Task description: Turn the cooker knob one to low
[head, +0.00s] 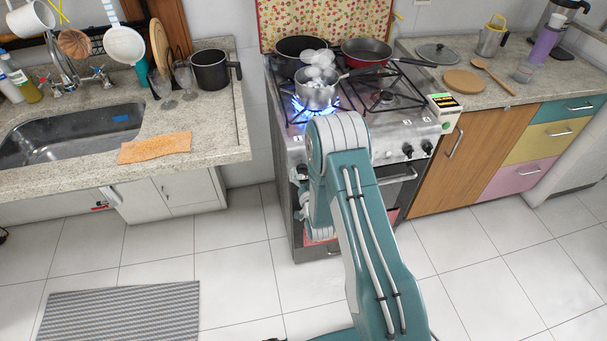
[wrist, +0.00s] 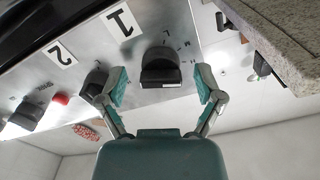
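Cooker knob one (wrist: 160,68) is a dark knob at the end of the row on the steel cooker front panel, beside the "1" label (wrist: 122,22). My gripper (wrist: 161,88) is open in the wrist view, with one teal-padded finger on each side of this knob. I see gaps between the pads and the knob.
Knob two (wrist: 95,82) is close beside one finger, with a red button (wrist: 60,99) and another knob (wrist: 27,112) beyond. A counter edge (wrist: 285,45) lies across a gap. A dark pot (head: 298,52) and a red pan (head: 367,52) stand behind.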

